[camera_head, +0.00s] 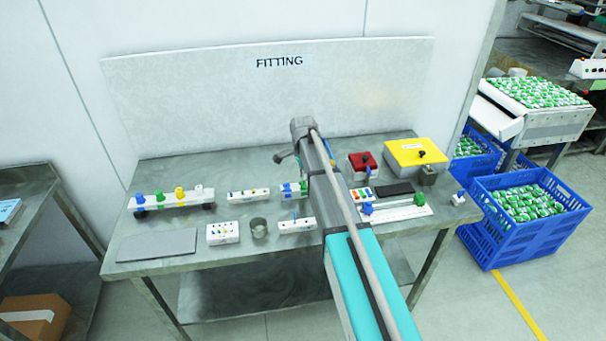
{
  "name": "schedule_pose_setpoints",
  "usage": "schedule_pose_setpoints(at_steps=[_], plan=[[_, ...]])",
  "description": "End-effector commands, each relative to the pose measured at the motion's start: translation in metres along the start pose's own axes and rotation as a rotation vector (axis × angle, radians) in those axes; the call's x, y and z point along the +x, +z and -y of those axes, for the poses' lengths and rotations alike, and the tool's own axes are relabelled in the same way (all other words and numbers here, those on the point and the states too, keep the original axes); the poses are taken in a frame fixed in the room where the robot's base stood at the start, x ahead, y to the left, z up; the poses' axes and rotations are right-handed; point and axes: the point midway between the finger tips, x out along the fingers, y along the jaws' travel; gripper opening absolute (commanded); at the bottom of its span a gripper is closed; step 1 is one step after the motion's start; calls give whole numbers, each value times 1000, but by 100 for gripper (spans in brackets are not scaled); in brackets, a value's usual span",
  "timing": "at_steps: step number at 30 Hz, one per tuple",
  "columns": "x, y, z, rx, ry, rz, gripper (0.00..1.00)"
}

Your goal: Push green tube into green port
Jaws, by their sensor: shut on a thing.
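My arm reaches from the bottom right across the bench, and its grey wrist end is over the middle of the bench. My gripper's fingers are hidden behind the arm, so I cannot see what is between them. A white block with blue and green parts (291,191) sits just left of the arm, partly covered by it. I cannot tell whether its green part is the green port or the green tube. No separate green tube can be made out.
A white rack (171,201) with blue, green, yellow and white pieces stands at the left. A grey mat (157,245) lies front left.

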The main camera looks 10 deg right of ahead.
Motion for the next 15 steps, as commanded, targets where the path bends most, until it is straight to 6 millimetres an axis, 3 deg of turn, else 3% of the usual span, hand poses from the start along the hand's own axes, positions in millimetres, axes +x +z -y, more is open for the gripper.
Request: schedule_pose_setpoints(at_steps=[15], plan=[[3, 0, 0, 0, 0, 0, 0]])
